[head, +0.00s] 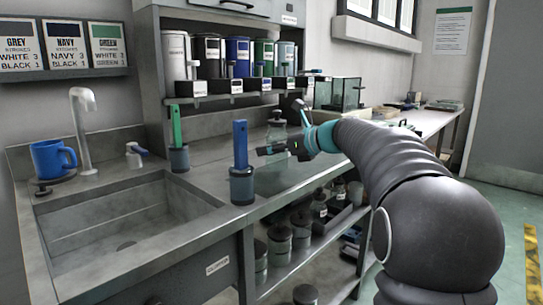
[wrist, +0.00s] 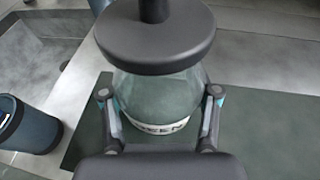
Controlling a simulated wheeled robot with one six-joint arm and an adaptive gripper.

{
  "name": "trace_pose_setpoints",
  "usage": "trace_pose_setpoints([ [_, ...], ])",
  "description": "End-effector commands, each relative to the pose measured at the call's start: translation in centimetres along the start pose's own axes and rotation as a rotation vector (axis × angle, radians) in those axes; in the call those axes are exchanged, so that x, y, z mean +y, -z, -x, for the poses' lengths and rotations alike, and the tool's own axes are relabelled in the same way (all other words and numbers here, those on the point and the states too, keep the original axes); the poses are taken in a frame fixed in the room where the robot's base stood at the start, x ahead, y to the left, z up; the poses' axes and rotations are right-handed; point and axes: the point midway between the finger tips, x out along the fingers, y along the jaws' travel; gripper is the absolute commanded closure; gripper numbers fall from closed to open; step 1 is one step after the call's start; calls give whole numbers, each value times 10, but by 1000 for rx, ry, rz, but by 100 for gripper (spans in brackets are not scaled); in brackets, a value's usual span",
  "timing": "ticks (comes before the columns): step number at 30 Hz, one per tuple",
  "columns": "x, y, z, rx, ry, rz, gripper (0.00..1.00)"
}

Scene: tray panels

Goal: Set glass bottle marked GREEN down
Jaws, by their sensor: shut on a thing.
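The glass bottle marked GREEN (wrist: 160,95) is clear, with a wide dark round lid and a white label; part of the word shows. My gripper (wrist: 161,112) is shut on it, one finger on each side of the body. The bottle looks upright. Below it is a dark green mat (wrist: 262,125) on the grey counter. I cannot tell whether the bottle's base touches the mat. In the head view the bottle (head: 277,127) shows above the counter behind my gripper (head: 287,146), which hides its lower part.
A dark blue cup holding a blue-handled tool (head: 241,186) stands at the mat's left; it also shows in the wrist view (wrist: 30,130). A green-handled tool's cup (head: 179,158), the sink (head: 125,220) and a blue mug (head: 52,158) are further left. Shelved canisters (head: 238,55) stand behind.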

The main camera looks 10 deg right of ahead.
Motion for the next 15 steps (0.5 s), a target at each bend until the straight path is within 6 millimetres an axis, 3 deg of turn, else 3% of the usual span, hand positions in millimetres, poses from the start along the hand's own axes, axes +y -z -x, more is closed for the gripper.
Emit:
trace_pose_setpoints([
  [3, 0, 14, -4, -1, 0, -2, 100],
  [15, 0, 18, -5, -1, 0, 0, 100],
])
